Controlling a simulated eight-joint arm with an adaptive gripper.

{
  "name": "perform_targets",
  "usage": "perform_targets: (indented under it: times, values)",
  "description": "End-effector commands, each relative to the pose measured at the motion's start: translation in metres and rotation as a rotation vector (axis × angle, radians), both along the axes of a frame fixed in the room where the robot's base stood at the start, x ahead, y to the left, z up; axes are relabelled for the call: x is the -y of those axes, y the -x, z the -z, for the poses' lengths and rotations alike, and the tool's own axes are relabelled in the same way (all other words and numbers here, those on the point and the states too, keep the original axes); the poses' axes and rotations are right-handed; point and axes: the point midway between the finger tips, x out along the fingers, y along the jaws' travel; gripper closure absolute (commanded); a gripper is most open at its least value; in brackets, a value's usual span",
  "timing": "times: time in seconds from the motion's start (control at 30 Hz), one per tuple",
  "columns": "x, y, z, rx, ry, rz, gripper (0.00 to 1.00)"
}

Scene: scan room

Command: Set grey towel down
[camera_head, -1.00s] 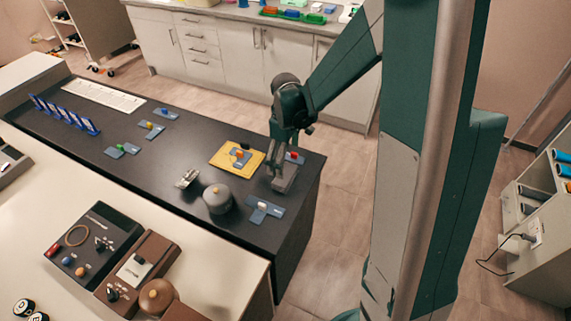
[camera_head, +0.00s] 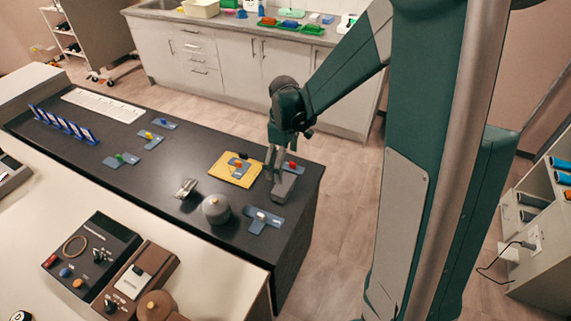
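The grey towel (camera_head: 285,187) looks like a small folded grey block. It lies on the dark bench top (camera_head: 160,186), near the bench's right end. My gripper (camera_head: 273,179) points down at the towel's upper left end. Its two fingers show as separate prongs with a gap between them. Whether a fingertip still touches the towel is too small to tell.
A yellow tray (camera_head: 222,170) lies left of the gripper, and a blue piece with a red top (camera_head: 291,166) lies behind the towel. A grey round pot (camera_head: 216,209) and a blue piece with a white top (camera_head: 262,217) stand in front. The bench's right edge is close.

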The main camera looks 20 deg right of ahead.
Motion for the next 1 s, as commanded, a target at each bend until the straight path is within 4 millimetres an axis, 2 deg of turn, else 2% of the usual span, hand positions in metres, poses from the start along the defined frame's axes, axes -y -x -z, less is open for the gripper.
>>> perform_targets:
  times: [0.17,0.37,1.0]
  values:
    - [0.000,0.002,-0.004,0.006,0.001,0.008,0.06]
    - [-0.002,0.011,-0.022,0.033,0.001,0.041,0.06]
    - [-0.012,0.068,-0.108,0.196,-0.018,0.246,0.06]
